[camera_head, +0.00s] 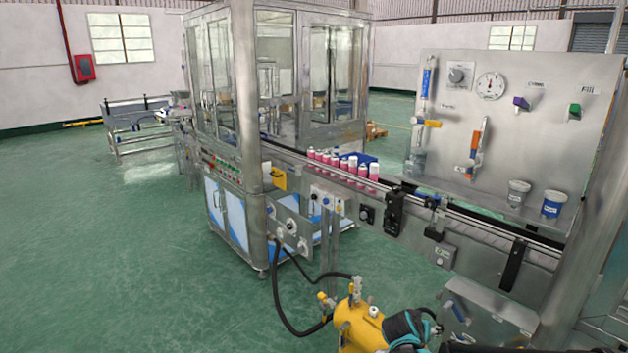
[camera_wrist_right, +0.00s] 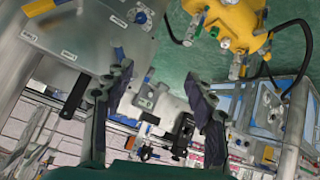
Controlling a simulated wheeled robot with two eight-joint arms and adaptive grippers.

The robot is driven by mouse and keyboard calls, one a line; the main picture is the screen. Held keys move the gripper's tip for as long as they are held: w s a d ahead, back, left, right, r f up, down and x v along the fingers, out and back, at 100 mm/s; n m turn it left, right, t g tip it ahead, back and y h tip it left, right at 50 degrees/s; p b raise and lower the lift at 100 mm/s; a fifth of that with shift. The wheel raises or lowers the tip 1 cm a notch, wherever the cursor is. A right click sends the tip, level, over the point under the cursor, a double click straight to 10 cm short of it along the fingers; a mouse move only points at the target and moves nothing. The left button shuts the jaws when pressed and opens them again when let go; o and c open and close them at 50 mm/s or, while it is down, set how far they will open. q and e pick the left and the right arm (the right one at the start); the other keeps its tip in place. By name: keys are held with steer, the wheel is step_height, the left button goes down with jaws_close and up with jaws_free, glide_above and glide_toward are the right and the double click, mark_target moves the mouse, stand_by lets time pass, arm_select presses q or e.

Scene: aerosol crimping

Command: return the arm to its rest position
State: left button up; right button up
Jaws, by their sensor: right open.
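My right gripper (camera_wrist_right: 157,70) shows in the wrist view with its two dark fingers spread wide apart. It is open and nothing is between the fingers. A black and teal part of my arm shows at the bottom right of the head view, beside the yellow tank (camera_head: 358,325). The tank also shows at the top of the wrist view (camera_wrist_right: 228,22), beyond the fingers and apart from them. My left gripper is in neither view.
Pink cans (camera_head: 342,164) with white tops stand in a row on the conveyor (camera_head: 460,210). A glass-walled machine (camera_head: 280,70) stands behind. A steel panel (camera_head: 500,120) with a gauge and cups is at the right. A black hose (camera_head: 280,305) loops by the tank. Green floor (camera_head: 120,230) is clear at left.

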steer(key=s+a+r+n+y, duration=0.1)
steer(key=s+a+r+y, duration=0.1)
steer(key=s+a+r, duration=0.35)
steer(key=s+a+r+n+y, duration=0.1)
steer(key=s+a+r, duration=0.15)
steer(key=s, duration=0.65)
steer(key=s+a+n+y, duration=0.1)
steer(key=s+a, duration=0.1)
steer(key=s, duration=0.5)
steer(key=s+a+n+y, duration=0.1)
steer(key=s+a+y, duration=0.1)
steer(key=s, duration=0.5)
steer(key=shift+s+a+f+n, duration=0.35)
steer(key=shift+s+a+n, duration=0.05)
steer(key=shift+a, duration=0.45)
